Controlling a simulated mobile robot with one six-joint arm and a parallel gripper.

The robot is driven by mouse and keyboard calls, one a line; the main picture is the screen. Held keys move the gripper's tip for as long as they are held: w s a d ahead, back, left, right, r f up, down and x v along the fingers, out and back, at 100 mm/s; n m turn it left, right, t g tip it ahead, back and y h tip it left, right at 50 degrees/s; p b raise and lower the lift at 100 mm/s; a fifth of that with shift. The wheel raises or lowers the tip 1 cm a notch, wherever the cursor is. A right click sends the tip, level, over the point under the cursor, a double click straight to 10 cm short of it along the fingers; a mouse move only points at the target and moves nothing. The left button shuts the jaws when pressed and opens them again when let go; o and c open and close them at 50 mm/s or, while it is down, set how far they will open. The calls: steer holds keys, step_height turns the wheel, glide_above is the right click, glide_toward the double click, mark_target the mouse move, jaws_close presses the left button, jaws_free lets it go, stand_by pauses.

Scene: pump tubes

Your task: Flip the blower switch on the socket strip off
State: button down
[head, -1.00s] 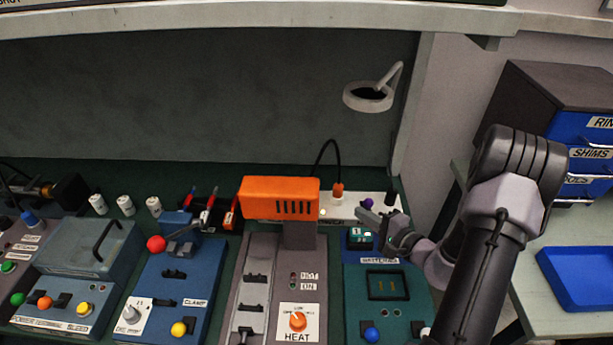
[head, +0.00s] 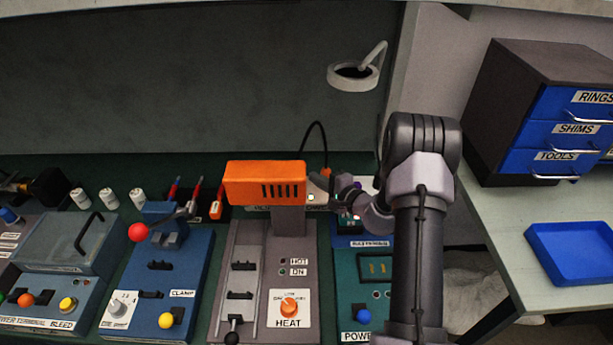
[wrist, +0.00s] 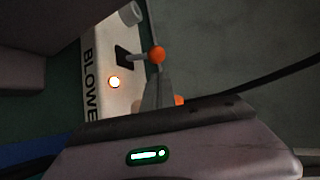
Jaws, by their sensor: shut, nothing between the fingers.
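The pale socket strip (wrist: 126,95) shows in the wrist view with black lettering reading "BLOWE", the rest cut off. Its blower switch (wrist: 157,55) is a lever with an orange ball tip, leaning out of a black slot. In the head view my gripper (head: 334,184) is at the strip (head: 317,183), right of the orange blower housing (head: 264,182), and hides much of the strip.
An orange plug (head: 326,172) with a black cable stands behind my gripper. The heat station (head: 267,260) is at front left, and a teal panel (head: 361,270) lies in front. A ring lamp (head: 354,75) hangs above. Drawers (head: 560,105) stand at right.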

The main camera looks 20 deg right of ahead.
steer(key=b+x, duration=0.1)
steer(key=x, duration=0.4)
steer(key=shift+s+a+r+b, duration=0.2)
steer(key=shift+s+b, duration=0.3)
steer(key=shift+b, duration=0.35)
steer(key=shift+s+a+r+b, duration=0.2)
steer(key=shift+s+a+b, duration=0.2)
steer(key=shift+s+b, duration=0.6)
steer(key=shift+w+a+r, duration=0.1)
steer(key=shift+w+a, duration=0.05)
steer(key=p+v, duration=0.3)
steer(key=v, duration=1.4)
steer(key=shift+r, duration=0.1)
